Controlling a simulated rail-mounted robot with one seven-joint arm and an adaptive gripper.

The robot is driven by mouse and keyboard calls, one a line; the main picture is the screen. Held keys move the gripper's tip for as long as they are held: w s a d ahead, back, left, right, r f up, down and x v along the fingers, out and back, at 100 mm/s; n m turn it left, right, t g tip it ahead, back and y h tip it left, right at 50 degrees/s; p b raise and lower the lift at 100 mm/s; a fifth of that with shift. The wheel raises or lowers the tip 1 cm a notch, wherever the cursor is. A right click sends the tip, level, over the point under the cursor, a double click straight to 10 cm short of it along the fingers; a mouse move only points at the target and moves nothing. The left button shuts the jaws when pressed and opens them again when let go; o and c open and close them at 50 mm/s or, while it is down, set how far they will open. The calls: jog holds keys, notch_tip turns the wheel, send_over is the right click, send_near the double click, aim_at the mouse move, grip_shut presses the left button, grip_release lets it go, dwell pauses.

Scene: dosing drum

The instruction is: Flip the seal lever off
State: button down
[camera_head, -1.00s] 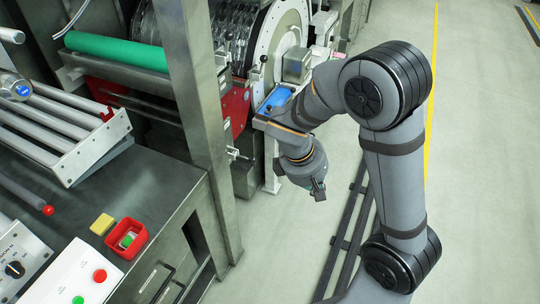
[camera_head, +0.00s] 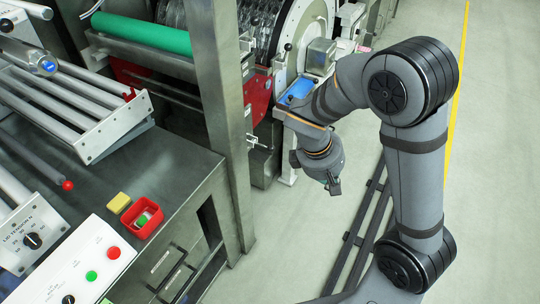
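A small lever with a black knob (camera_head: 287,47) stands beside the drum's pale round end ring (camera_head: 307,35); I cannot tell for sure that it is the seal lever. It points up. The drum (camera_head: 262,22) lies behind a steel post. My gripper (camera_head: 334,188) hangs low over the floor to the right of the machine, below and right of this lever, and touches nothing visible. It is small and dark here, and its finger opening cannot be made out.
A steel post (camera_head: 225,120) stands left of my arm. A handle (camera_head: 258,143) sticks out beside it. A bench holds a red tray (camera_head: 128,226), a yellow block (camera_head: 118,203) and a white button panel (camera_head: 85,262). The floor at right is clear.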

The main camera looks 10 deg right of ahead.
jog(key=d+f+m+g+b, duration=0.2)
jog(key=f+m+b, duration=0.1)
jog(key=f+b, duration=1.85)
jog(key=d+f+m+g+b, duration=0.25)
jog(key=f+b, duration=1.45)
jog(key=f, duration=1)
jog(key=s+a+f+m+g+y+b, duration=0.2)
jog(key=s+a+f+m+y+b, duration=0.25)
jog(key=f+b, duration=0.3)
jog(key=s+a+f+m+g+y+b, duration=0.3)
jog(key=a+f+m+y+b, duration=0.25)
jog(key=f, duration=0.35)
jog(key=w+a+r+m+t+y+b, duration=0.1)
jog(key=w+a+r+m+t+y, duration=0.25)
jog(key=w+a+m+y, duration=0.4)
jog(key=w+a+r+m+t+y, duration=0.3)
jog(key=w+r+m+t+y, duration=0.3)
jog(key=w, duration=0.6)
jog(key=w+d+r+m+t+h, duration=0.3)
jog(key=w+d+r+m+t, duration=0.7)
jog(key=w+d+r+t, duration=0.4)
jog(key=w+r+t, duration=0.3)
jog(key=t, duration=0.1)
jog(key=shift+d+t, duration=0.15)
jog(key=shift+t, duration=0.15)
